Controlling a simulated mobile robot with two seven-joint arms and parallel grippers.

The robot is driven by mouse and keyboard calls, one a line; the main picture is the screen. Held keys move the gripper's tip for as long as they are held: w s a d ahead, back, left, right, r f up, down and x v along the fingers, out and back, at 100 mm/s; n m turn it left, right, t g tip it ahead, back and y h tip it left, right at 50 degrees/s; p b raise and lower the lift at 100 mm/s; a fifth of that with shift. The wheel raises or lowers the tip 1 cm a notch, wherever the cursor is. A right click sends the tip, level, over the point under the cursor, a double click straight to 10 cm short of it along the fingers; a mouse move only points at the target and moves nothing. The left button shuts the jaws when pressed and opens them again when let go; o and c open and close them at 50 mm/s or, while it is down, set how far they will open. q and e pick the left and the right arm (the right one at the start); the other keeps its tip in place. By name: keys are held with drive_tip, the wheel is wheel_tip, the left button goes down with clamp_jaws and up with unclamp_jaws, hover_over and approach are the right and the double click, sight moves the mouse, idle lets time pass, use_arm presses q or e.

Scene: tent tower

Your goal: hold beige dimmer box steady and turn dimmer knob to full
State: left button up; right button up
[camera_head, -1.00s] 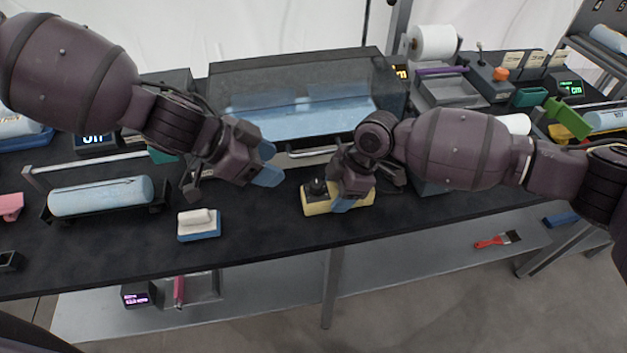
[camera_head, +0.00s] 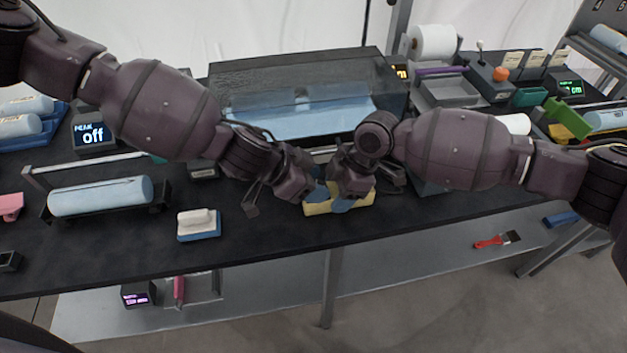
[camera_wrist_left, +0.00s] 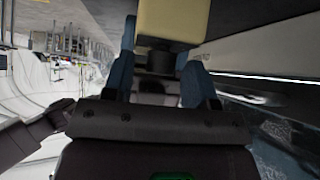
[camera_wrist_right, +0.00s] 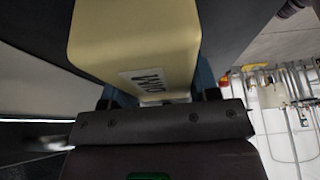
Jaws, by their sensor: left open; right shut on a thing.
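The beige dimmer box (camera_head: 318,209) sits on the dark table near its front edge. My right gripper (camera_head: 345,200) is shut on the right part of the box; in the right wrist view the box (camera_wrist_right: 135,40) lies between its blue fingers, with a printed label showing. My left gripper (camera_head: 316,192) is at the left part of the box, with its fingers open. In the left wrist view the dark knob (camera_wrist_left: 160,60) on the box (camera_wrist_left: 173,18) stands between the blue fingers (camera_wrist_left: 158,75); contact cannot be told. The head view hides the knob behind my left gripper.
A white-and-blue block (camera_head: 198,224) lies left of the box. A blue roll on a stand (camera_head: 100,197) is further left. A clear-covered machine (camera_head: 300,105) stands behind the grippers. A display reading "off" (camera_head: 93,134) is at back left.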

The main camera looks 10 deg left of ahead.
use_arm(q)
drive_tip(key=shift+c, duration=0.3)
drive_tip(key=c, duration=0.8)
drive_tip(key=shift+c, duration=0.2)
drive_tip(key=shift+m, duration=0.3)
drive_tip(key=shift+w+m+g+h, duration=0.15)
drive_tip(key=shift+m+g+h, duration=0.25)
drive_tip(key=shift+m+g, duration=2.1)
drive_tip(key=shift+m, duration=0.4)
drive_tip(key=o, duration=0.9)
